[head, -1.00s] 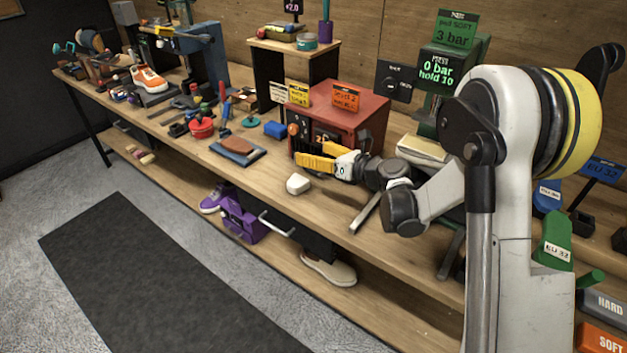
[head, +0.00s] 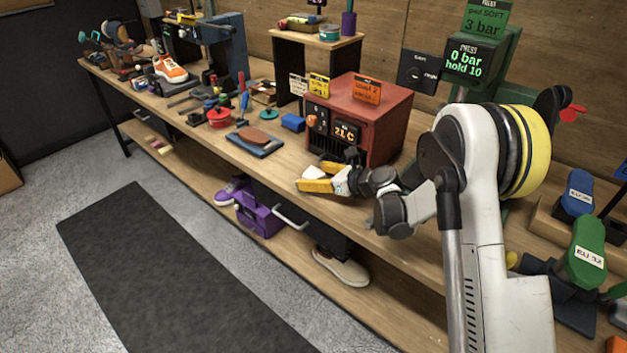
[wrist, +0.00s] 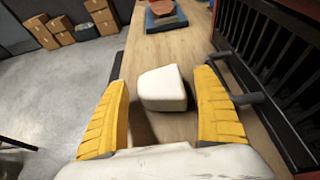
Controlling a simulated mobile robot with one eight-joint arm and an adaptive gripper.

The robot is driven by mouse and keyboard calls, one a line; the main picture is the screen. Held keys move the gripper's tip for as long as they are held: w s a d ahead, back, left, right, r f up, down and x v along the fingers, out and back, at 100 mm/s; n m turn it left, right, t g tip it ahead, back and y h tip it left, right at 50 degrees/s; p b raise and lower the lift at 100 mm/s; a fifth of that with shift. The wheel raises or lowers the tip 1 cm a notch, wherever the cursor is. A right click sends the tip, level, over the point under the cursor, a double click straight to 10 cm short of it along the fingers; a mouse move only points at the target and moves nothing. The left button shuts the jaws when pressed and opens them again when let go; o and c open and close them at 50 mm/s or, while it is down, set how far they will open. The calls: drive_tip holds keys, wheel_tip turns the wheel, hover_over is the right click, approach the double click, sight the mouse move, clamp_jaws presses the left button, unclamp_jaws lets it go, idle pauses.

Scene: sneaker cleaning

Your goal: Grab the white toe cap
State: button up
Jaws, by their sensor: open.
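The white toe cap (wrist: 162,88) lies on the wooden bench top, just ahead of and between my two yellow fingers in the wrist view. In the head view the toe cap (head: 310,172) shows as a small white patch at my fingertips, partly hidden by them. My gripper (wrist: 165,112) is open and empty, low over the bench. It also shows in the head view (head: 312,180), in front of the red oven. I cannot tell whether a finger touches the cap.
The red oven (head: 366,112) stands close behind my gripper. Its dark grille and a handle (wrist: 247,98) are close to my right finger in the wrist view. A blue tray with a brown sole (head: 254,140) lies farther left. The bench's front edge is near.

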drive_tip(key=c, duration=1.3)
drive_tip(key=shift+r, duration=0.15)
